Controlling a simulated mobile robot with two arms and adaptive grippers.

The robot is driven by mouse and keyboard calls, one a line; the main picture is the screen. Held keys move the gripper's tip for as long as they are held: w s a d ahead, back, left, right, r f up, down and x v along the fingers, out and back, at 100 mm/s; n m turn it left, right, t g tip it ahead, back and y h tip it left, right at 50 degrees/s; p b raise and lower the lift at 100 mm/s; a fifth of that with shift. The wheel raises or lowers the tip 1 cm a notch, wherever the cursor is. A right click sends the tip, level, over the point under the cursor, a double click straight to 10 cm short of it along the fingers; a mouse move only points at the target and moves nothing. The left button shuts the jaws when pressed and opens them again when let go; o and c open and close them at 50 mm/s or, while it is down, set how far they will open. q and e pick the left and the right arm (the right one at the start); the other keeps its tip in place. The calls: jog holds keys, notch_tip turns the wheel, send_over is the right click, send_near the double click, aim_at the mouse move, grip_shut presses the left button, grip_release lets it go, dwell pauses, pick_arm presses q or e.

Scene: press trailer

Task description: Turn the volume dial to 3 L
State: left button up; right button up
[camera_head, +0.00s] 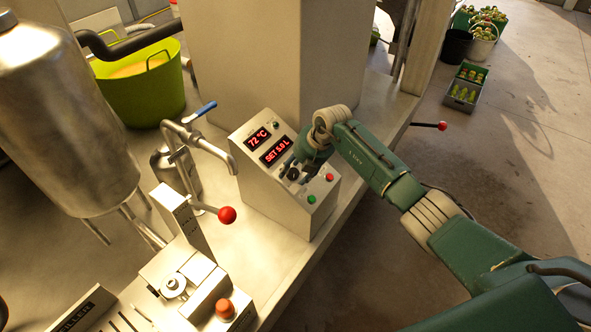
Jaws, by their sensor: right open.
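A beige control box (262,194) stands on the metal counter, with its sloped panel facing up. Its lower red display (276,151) reads "SET 5.0 L" and its upper display (258,138) reads "72 °C". The dark volume dial (293,173) sits below the displays and is partly covered by my right gripper (294,170). The right gripper is open, with its fingers at the dial; I cannot tell whether they touch it. A green button (311,199) and a red button (329,177) are on the panel's lower edge. My left gripper is out of view.
A red-knobbed lever (227,214) and a bent spout (222,153) stand left of the box. A steel tank (55,110) and a green tub (140,90) are farther left. A second red-knobbed rod (442,126) sticks out past the counter. Open floor lies right.

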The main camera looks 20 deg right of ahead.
jog(key=c, duration=1.2)
jog(key=shift+o, duration=0.2)
jog(key=n+b, duration=0.3)
jog(key=shift+f+n+b, duration=0.15)
jog(key=shift+n+b, duration=0.15)
jog(key=shift+n, duration=0.1)
jog(key=n+b, duration=0.4)
jog(key=shift+t, duration=0.4)
jog(key=shift+n+b, duration=1.95)
jog(key=shift+n, duration=0.05)
jog(key=shift+r, duration=0.2)
